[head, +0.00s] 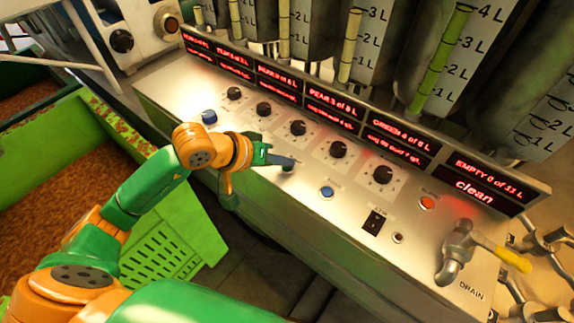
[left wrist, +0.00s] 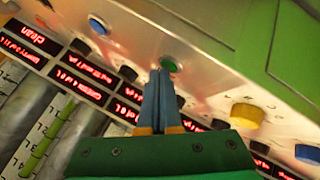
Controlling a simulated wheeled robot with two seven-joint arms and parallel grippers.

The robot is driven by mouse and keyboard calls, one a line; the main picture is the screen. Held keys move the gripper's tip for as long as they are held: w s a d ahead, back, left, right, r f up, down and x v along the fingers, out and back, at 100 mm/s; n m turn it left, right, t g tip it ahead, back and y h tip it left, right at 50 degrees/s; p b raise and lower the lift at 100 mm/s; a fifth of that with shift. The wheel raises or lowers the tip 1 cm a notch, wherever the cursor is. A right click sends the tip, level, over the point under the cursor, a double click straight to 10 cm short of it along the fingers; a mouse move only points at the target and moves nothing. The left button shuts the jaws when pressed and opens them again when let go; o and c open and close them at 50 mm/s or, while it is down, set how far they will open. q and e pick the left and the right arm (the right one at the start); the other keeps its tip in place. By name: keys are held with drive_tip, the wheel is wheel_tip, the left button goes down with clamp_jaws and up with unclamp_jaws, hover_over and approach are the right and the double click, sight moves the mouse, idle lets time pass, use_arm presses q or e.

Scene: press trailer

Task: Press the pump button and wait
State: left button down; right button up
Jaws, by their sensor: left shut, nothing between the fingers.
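My left gripper (head: 291,163) is shut and empty, low over the front part of the metal control panel (head: 160,97). In the left wrist view its closed fingers (left wrist: 161,73) point at a green button (left wrist: 172,64) just beside the tips; I cannot tell whether they touch. In the head view the fingers cover that spot. A blue button (head: 327,191) sits to the right of the gripper and also shows in the left wrist view (left wrist: 98,24). Another blue button (head: 209,116) lies to the left. I cannot read which button is the pump's. My right gripper is not in view.
Several black knobs (head: 339,149) line the panel below red displays; the rightmost reads "EMPTY 0 of 11 L, clean" (head: 480,184). An orange-red button (head: 427,203), a black switch (head: 375,222) and a yellow-handled drain tap (head: 455,252) are at right. A yellow knob (left wrist: 247,115) is near the gripper.

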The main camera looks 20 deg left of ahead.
use_arm(q)
drive_tip(key=shift+f, duration=0.15)
idle(0.5)
drive_tip(key=shift+r, duration=0.8)
drive_tip(key=shift+r+p, duration=1.55)
drive_tip(key=shift+r, duration=0.95)
drive_tip(key=shift+r, duration=0.1)
wheel_tip(320, 180, up, 10)
drive_tip(key=p, duration=0.6)
hover_over(283, 172)
